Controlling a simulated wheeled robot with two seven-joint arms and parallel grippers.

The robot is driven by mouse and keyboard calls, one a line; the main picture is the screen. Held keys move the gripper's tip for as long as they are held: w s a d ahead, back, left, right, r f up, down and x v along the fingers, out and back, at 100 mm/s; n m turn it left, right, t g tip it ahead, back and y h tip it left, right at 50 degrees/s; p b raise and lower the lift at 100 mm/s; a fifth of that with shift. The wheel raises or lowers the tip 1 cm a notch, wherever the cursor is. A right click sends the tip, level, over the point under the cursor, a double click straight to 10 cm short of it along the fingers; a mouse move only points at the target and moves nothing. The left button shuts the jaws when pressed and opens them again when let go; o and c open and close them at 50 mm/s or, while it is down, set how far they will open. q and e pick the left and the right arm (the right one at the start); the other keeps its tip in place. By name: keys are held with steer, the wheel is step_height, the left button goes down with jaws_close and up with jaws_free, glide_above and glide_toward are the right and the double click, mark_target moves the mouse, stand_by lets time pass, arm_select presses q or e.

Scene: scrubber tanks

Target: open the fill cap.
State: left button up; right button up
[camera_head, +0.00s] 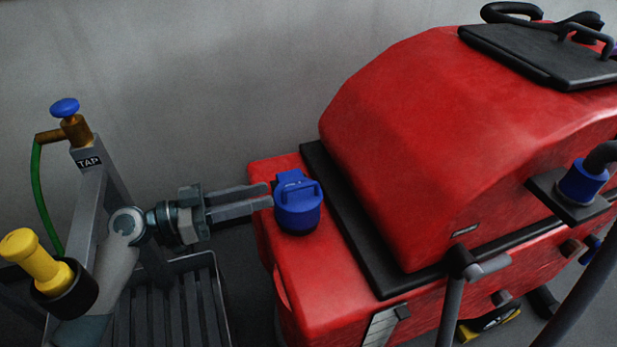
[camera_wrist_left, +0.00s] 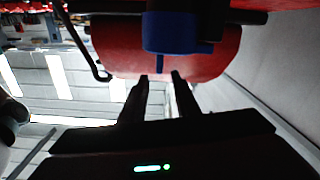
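The fill cap (camera_head: 297,208) is blue with a raised bar on top. It sits shut on the left end of the red scrubber tank (camera_head: 330,270). My left gripper (camera_head: 270,195) comes in from the left, its fingers level and pointing at the cap. The fingertips are just beside the cap, with nothing between them. In the left wrist view the two fingers (camera_wrist_left: 160,77) stand apart, and the blue cap (camera_wrist_left: 185,35) shows beyond the tips against the red body. Whether the tips touch the cap I cannot tell. My right gripper is out of view.
A stand labelled TAP (camera_head: 88,161) with a blue-knobbed brass tap (camera_head: 72,125) and green hose (camera_head: 42,205) is at the left. A yellow handle (camera_head: 40,262) is near it. A slatted grey tray (camera_head: 170,305) lies below my arm. The red hood (camera_head: 440,130) rises right of the cap.

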mark_target(310, 184)
arm_select(q)
steer(key=shift+d, duration=0.1)
stand_by(0.3)
